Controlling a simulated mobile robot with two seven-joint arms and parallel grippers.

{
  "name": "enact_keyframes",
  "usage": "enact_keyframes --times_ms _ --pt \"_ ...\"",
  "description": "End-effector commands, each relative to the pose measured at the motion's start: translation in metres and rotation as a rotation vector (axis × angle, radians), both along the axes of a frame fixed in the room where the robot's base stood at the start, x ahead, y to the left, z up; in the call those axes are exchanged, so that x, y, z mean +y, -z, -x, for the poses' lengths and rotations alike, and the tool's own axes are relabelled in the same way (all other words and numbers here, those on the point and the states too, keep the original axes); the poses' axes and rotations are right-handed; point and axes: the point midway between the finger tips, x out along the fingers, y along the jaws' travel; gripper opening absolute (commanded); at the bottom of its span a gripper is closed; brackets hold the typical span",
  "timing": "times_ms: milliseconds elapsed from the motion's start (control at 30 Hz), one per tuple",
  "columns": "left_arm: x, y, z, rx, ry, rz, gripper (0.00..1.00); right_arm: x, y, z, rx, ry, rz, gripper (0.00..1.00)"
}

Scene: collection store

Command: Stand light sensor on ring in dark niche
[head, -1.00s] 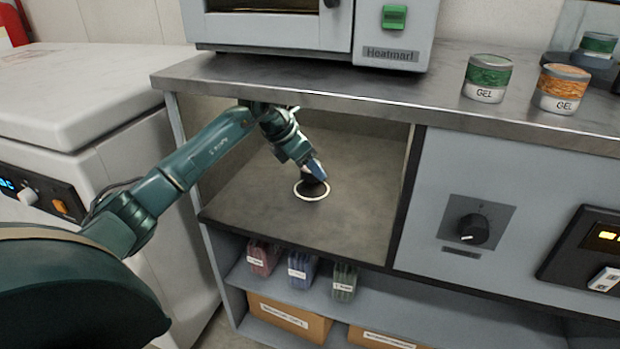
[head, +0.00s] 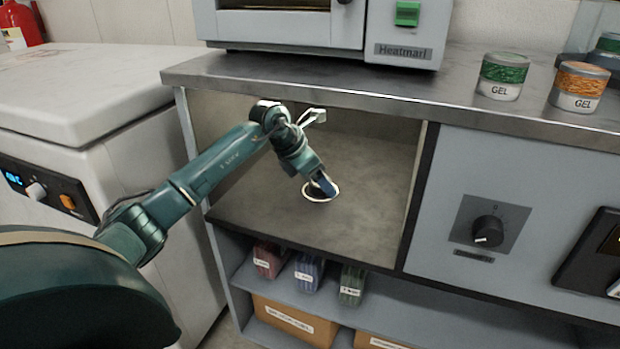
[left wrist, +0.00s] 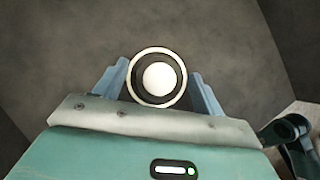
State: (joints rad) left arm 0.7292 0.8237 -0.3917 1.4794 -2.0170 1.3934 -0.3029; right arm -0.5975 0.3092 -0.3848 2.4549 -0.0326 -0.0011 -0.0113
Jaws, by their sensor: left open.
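The light sensor (left wrist: 157,77), a dark round body with a white dome on top, stands upright inside the white ring (left wrist: 157,49) in the left wrist view. The ring (head: 305,193) also shows on the floor of the niche (head: 365,205) in the head view, where my gripper covers most of the sensor. My left gripper (head: 326,186) reaches down into the niche over the ring. Its blue fingers stand apart on both sides of the sensor in the left wrist view, with the gripper (left wrist: 158,72) open. My right gripper is not in view.
A steel counter (head: 430,95) overhangs the niche, with an oven (head: 290,28) and gel jars (head: 502,77) on it. A dial panel (head: 487,230) is to the right. A shelf below holds small packs (head: 308,273) and boxes. The niche floor around the ring is clear.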

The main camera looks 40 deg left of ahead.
Motion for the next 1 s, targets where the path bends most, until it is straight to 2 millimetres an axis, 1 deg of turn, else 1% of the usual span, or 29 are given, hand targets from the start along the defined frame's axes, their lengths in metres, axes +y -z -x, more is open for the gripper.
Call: enact_keyframes --times_ms 133,233,267,300,400,600,800,1000 --pt "0.005 -0.014 0.006 -0.002 -0.001 -0.002 0.70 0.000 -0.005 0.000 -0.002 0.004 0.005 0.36" --pt "0.010 -0.032 0.015 -0.003 -0.001 -0.005 0.70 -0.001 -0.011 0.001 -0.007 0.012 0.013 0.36" --pt "0.015 -0.026 0.023 0.005 -0.004 -0.005 0.70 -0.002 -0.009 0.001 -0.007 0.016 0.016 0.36" --pt "0.020 -0.025 0.032 0.006 -0.003 -0.007 0.70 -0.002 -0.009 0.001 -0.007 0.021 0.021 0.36" --pt "0.031 -0.024 0.051 0.006 -0.003 -0.007 0.70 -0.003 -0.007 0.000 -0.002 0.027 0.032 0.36" --pt "0.049 -0.024 0.083 0.006 -0.001 -0.007 0.70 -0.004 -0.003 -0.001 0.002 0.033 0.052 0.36" --pt "0.061 -0.023 0.104 0.006 -0.002 -0.003 0.70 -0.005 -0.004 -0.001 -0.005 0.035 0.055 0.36" --pt "0.067 -0.023 0.114 0.003 -0.002 -0.001 0.70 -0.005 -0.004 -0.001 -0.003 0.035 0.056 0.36"
